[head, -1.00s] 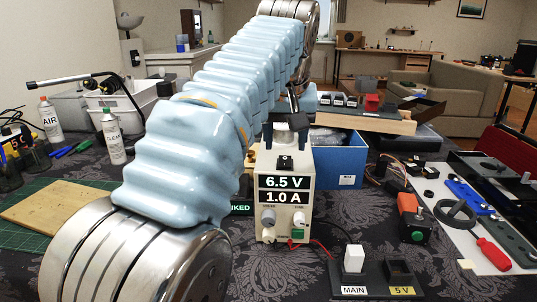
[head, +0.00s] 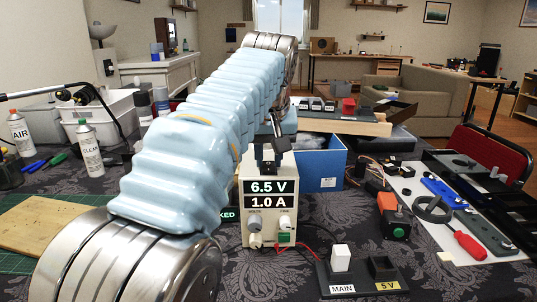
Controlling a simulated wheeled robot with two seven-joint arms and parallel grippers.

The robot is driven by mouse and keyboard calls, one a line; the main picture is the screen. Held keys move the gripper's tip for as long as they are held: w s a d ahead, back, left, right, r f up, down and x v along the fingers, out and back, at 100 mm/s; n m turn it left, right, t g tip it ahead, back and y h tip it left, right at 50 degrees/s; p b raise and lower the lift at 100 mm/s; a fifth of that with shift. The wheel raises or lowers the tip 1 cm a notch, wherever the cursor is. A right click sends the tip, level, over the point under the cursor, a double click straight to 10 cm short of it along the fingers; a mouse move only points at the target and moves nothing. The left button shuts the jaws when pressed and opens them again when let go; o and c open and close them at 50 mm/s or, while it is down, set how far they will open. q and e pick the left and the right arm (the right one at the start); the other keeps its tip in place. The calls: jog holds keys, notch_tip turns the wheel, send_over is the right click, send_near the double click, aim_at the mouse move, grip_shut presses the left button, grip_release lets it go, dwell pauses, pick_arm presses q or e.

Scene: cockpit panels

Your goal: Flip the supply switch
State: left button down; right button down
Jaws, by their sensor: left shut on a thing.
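The power supply (head: 256,212) is a cream box showing 6.5 V and 1.0 A. It stands on the dark patterned table in the middle of the head view. The jaws and my arm partly hide the contact and the supply's left side, so the switch's position is hard to tell. My right gripper is not in view.
A blue box (head: 320,165) is behind the supply.

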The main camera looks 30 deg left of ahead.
pick_arm(q)
jog(key=shift+w+a+g+h, duration=0.25)
jog(key=shift+g+h, duration=0.15)
jog(key=shift+g, duration=0.3)
jog(key=shift+w+g+h, duration=0.1)
jog(key=shift+g+h, duration=0.3)
jog(key=shift+g, duration=0.2)
jog(key=c, duration=0.9)
grip_release()
jog(key=shift+d, duration=0.15)
